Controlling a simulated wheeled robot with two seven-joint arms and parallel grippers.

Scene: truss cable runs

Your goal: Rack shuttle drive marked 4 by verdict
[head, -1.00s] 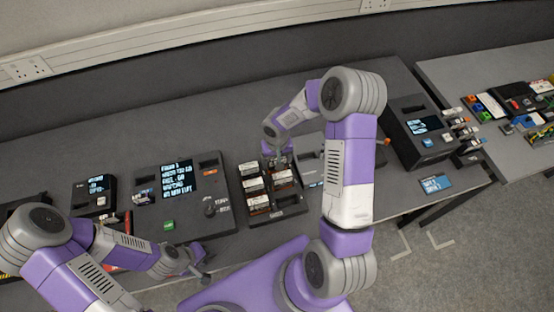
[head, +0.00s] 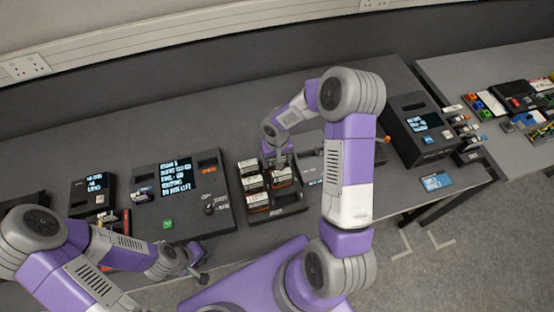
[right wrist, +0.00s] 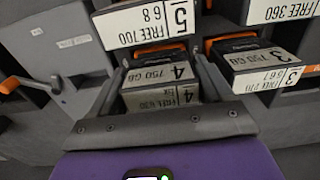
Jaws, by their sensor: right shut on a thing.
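The drive marked 4 (right wrist: 157,76), labelled 750 GB, sits between the fingers of my right gripper (right wrist: 158,88) in the right wrist view. The right gripper is shut on it. In the head view the right gripper (head: 280,163) points down at the black drive tray (head: 292,211), which holds several drives with white labels. Drives marked 5 (right wrist: 145,22) and 3 (right wrist: 258,66) are close by. My left gripper (head: 198,272) hangs low near the table's front edge, apart from the drives; its jaw opening is unclear.
A dark console (head: 207,222) with a lit screen, a green button and a knob stands left of the tray. A smaller screen unit (head: 78,195) is further left. A dark machine (head: 403,103) with a screen stands at right, near a blue card (head: 436,181). The back tabletop is clear.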

